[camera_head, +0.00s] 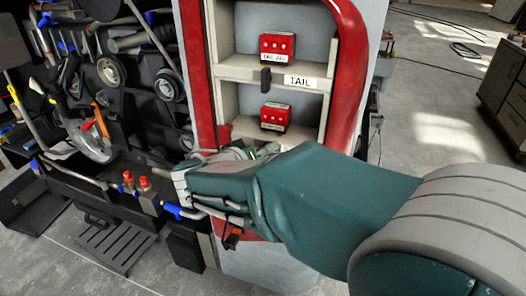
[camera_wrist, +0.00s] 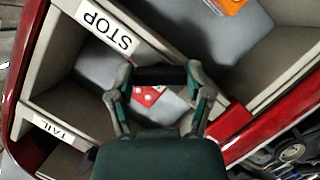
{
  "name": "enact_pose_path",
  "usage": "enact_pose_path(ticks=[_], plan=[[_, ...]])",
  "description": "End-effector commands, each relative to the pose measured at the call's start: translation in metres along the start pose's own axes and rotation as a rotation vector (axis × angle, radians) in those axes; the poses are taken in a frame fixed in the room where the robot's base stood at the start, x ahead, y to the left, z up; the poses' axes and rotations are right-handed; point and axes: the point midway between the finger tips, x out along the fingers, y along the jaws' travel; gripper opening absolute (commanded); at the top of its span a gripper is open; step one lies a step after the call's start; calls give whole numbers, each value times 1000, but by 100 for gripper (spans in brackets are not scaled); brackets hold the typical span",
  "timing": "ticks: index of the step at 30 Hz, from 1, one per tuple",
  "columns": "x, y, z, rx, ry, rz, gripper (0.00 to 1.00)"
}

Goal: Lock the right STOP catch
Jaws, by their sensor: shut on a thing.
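In the wrist view my gripper (camera_wrist: 160,77) has its two fingers closed on the ends of a short black bar. This black bar is the STOP catch (camera_wrist: 160,74), on the shelf edge beside the STOP label (camera_wrist: 105,26). The catch lies roughly level in that picture, in line with neither the label nor the shelf edge. In the head view my arm crosses in front of the lower shelves and hides the STOP catch and label. I cannot tell whether the catch is locked.
Above, in the head view, are a TAIL label (camera_head: 304,82), another black catch (camera_head: 265,77) and red boxes (camera_head: 277,46) (camera_head: 274,116) on shelves. A red curved frame (camera_head: 350,70) borders the shelves. Machinery with pipes (camera_head: 100,100) crowds the left. Open floor (camera_head: 430,130) lies right.

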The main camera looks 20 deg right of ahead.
Motion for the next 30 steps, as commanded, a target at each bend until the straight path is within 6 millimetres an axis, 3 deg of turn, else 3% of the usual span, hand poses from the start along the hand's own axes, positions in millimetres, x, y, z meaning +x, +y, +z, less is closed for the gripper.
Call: enact_pose_path(ticks=[18, 30], plan=[[1, -4, 2, -529, -2, 209, 18], [1, -4, 3, -749, -1, 299, 18]])
